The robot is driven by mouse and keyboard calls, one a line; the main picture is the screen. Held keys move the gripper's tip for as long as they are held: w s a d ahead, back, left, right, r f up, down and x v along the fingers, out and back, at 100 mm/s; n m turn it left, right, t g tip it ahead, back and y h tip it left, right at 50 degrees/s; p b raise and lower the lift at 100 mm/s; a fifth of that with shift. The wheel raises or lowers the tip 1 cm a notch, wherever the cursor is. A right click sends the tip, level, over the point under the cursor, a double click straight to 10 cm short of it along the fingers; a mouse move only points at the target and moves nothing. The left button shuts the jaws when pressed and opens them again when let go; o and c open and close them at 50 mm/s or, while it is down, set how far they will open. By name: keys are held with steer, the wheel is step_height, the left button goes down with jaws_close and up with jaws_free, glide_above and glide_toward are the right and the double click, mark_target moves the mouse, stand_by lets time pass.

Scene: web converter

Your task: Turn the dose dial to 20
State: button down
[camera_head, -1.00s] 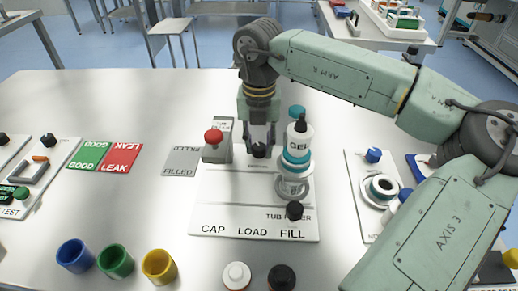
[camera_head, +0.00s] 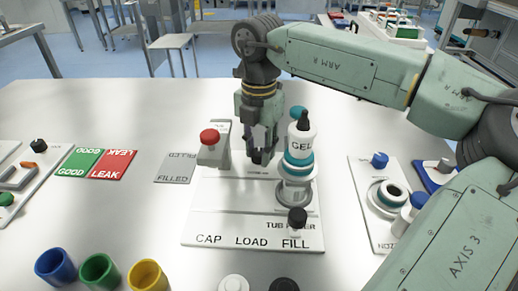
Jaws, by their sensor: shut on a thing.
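The dose dial (camera_head: 259,158) is a small black knob on the back part of the white tub filler board (camera_head: 215,220). My gripper (camera_head: 262,148) points down over it with its fingers around the knob, shut on it. The fingers partly cover the dial, and I cannot read any dose number or pointer. A white GEL bottle (camera_head: 301,143) with a black tip stands in a teal-ringed holder just right of my gripper.
A grey post with a red knob (camera_head: 209,136) stands close left of my gripper. A grey FILLED plate (camera_head: 173,168), GOOD and LEAK plates (camera_head: 110,164), and blue, green and yellow cups (camera_head: 99,271) lie left.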

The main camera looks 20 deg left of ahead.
mark_target(259, 151)
steer(key=c, duration=1.3)
jaws_free()
step_height(259, 151, up, 12)
steer(key=shift+r, duration=0.1)
